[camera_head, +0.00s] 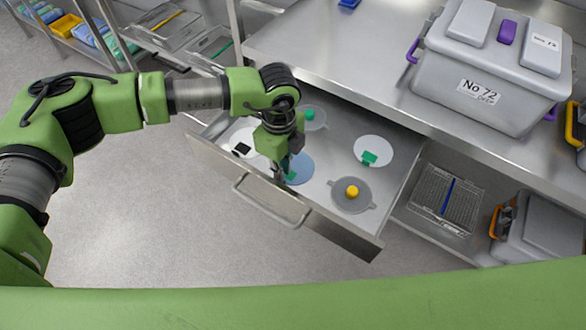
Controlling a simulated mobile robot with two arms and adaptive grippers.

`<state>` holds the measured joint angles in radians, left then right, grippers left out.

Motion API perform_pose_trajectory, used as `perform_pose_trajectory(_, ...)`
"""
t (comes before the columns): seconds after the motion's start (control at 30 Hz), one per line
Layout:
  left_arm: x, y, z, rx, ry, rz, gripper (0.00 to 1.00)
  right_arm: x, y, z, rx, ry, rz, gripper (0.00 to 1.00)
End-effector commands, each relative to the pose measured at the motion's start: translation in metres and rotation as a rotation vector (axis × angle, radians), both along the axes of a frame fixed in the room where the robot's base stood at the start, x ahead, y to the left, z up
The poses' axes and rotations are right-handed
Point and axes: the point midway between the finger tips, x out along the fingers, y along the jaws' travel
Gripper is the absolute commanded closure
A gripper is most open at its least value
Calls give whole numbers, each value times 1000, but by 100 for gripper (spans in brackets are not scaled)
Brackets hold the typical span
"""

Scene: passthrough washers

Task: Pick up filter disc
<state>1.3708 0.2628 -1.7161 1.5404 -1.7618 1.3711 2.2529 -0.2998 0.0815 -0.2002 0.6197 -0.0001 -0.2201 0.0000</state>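An open metal drawer (325,217) holds several round discs. A bluish disc (304,170) with a green tab lies near the middle. A white disc (379,146) with a green tab lies to its right. A grey disc (352,207) with a yellow knob lies near the front right. A white disc (236,135) with a black tab is at the left, partly behind my arm. A grey disc (318,125) with a green knob is at the back. My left gripper (281,174) points down at the bluish disc's left edge. Its fingers are small and dark; contact is unclear. My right gripper is out of view.
A steel counter (350,65) overhangs the drawer's back, bearing a grey lidded box (480,105) marked No 72. A wire basket (445,200) and another grey box (540,230) sit on the lower shelf at right. Floor is clear in front of the drawer.

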Motion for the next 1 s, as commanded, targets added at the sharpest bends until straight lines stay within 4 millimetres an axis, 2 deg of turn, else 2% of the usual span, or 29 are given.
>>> perform_pose_trajectory(0.03,0,3,-13,2,1,1,90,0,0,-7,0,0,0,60)
perform_pose_trajectory(0.1,0,2,-24,0,0,1,90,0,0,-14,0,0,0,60)
perform_pose_trajectory(0.2,1,2,-30,0,0,1,90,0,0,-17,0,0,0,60)
perform_pose_trajectory(0.4,0,2,-29,0,0,1,90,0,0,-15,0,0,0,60)
perform_pose_trajectory(0.43,0,2,-29,0,0,1,97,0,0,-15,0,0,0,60)
perform_pose_trajectory(0.47,0,2,-28,0,0,1,100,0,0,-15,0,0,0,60)
perform_pose_trajectory(0.8,0,2,-28,0,0,1,100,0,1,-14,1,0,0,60)
perform_pose_trajectory(0.87,0,2,-25,-1,-1,1,100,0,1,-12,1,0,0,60)
perform_pose_trajectory(1.0,1,1,-4,-3,-2,0,100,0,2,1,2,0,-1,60)
